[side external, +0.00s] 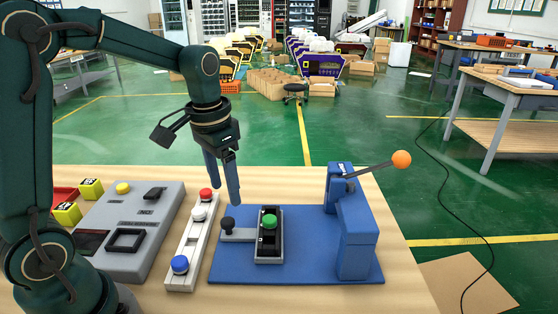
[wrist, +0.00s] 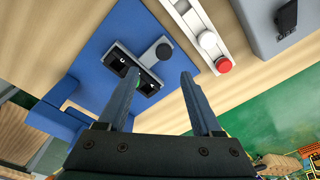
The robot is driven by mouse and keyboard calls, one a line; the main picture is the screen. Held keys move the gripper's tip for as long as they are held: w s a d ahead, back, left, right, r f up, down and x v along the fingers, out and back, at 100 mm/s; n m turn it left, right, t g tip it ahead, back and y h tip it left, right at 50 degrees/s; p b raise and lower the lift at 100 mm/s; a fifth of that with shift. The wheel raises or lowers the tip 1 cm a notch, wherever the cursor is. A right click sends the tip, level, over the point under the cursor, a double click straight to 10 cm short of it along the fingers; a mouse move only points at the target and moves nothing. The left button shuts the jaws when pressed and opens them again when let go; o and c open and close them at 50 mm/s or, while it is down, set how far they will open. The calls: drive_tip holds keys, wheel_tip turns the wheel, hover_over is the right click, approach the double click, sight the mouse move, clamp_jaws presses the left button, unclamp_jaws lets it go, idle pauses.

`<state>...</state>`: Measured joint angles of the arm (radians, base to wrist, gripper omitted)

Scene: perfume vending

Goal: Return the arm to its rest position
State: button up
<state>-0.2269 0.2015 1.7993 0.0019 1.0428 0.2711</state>
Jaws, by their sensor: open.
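My gripper (side external: 222,178) is open and empty, pointing down above the table near the back left corner of the blue base plate (side external: 330,262). In the wrist view its two fingers (wrist: 158,92) are spread apart. Below it, a small grey-black holder (side external: 268,250) with a green round top (side external: 270,221) sits on the blue plate. A black knob (side external: 228,224) stands to the left of the holder. In the wrist view the left finger partly covers the green top.
A blue post carries a lever with an orange ball (side external: 401,159) at right. A white rail (side external: 190,243) holds red, white and blue knobs. A grey panel (side external: 165,205) and yellow cubes (side external: 91,189) are at left. The space above the plate's middle is clear.

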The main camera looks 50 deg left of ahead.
drive_tip(key=s+d+r+t, duration=0.2)
drive_tip(key=s+d, duration=0.1)
drive_tip(key=s, duration=0.3)
drive_tip(key=s+d+r+t, duration=0.1)
drive_tip(key=s+d+t, duration=0.1)
drive_tip(key=s, duration=0.4)
drive_tip(key=shift+d+r+n, duration=0.3)
drive_tip(key=shift+d+r, duration=0.05)
drive_tip(key=shift+d, duration=0.3)
idle(0.5)
